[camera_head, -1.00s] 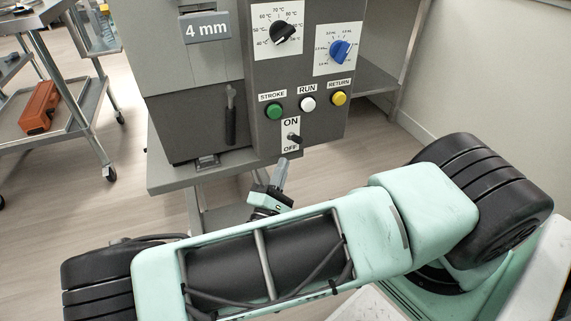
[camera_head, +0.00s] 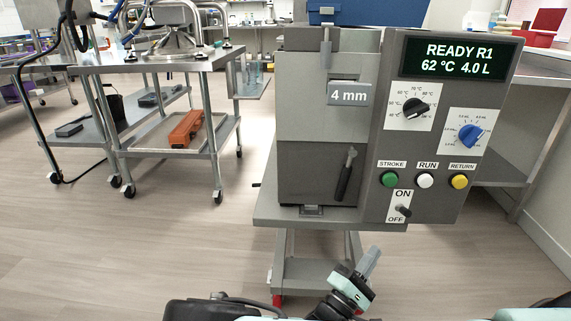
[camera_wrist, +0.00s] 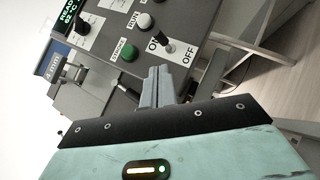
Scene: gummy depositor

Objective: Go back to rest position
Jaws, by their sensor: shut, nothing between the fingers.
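My gripper (camera_head: 371,258) is shut and empty, low in front of the gummy depositor (camera_head: 316,115) in the head view. In the wrist view its closed fingers (camera_wrist: 157,84) point toward the panel, below the ON/OFF switch (camera_wrist: 169,47), and look apart from it. The switch also shows in the head view (camera_head: 402,210), under the green STROKE (camera_head: 389,180), white RUN (camera_head: 425,180) and yellow RETURN (camera_head: 459,181) buttons. The display (camera_head: 459,57) reads READY R1, 62 °C, 4.0 L. A 4 mm label (camera_head: 349,93) is on the front. Most of my arm is out of view.
The depositor stands on a grey wheeled stand (camera_head: 265,209). A metal cart (camera_head: 150,62) at the left carries an orange case (camera_head: 185,129) on its lower shelf. A bench (camera_head: 519,151) stands at the right. The floor (camera_head: 110,245) at the left front is clear.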

